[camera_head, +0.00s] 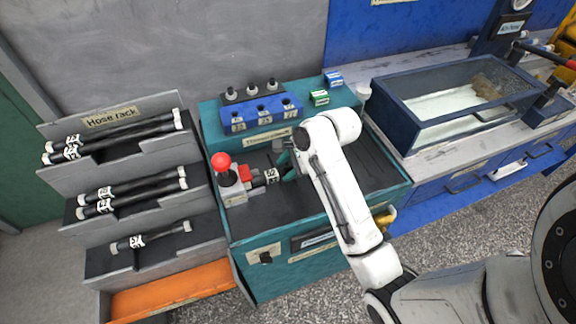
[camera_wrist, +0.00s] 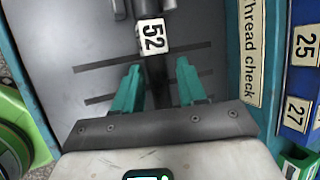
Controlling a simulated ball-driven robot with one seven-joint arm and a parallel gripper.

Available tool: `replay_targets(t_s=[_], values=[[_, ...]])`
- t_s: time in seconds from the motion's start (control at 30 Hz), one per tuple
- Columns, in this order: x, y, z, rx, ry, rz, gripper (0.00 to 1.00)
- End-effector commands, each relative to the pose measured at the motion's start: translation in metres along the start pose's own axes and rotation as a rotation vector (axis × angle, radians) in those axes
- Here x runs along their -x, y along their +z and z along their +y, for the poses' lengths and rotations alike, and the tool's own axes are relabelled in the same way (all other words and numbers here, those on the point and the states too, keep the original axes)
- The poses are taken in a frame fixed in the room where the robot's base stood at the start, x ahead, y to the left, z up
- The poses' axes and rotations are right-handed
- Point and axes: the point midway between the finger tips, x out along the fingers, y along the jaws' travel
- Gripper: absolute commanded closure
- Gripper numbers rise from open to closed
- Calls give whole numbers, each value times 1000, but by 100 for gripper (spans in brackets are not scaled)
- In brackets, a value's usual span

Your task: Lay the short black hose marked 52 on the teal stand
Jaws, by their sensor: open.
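The short black hose marked 52 (camera_head: 271,176) lies on the dark top of the teal stand (camera_head: 262,285), beside the grey device with a red ball knob. In the wrist view its white 52 label (camera_wrist: 152,37) is just beyond my fingertips, and its black body runs back between the fingers. My gripper (camera_wrist: 158,84) is open, with one teal finger on each side of the hose. I cannot tell whether either finger touches it. In the head view my gripper (camera_head: 289,163) is low over the stand, partly hidden by my arm, which also hides the hose's right end.
The grey device (camera_head: 232,186) stands at the stand's left edge. A blue block (camera_head: 262,114) with several numbered sockets and small green (camera_head: 319,98) and blue boxes stand behind. A hose rack (camera_head: 110,120) is at left, a blue tank (camera_head: 400,125) at right.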

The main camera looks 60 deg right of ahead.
Motion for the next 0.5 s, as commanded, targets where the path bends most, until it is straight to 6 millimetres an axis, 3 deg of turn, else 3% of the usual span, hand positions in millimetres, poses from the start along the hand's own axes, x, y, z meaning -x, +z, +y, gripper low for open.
replay_targets(t_s=[0.17,0.5], values=[[16,0,3,-4,10,-1,47],[82,0,-1,1,-1,1,47]])
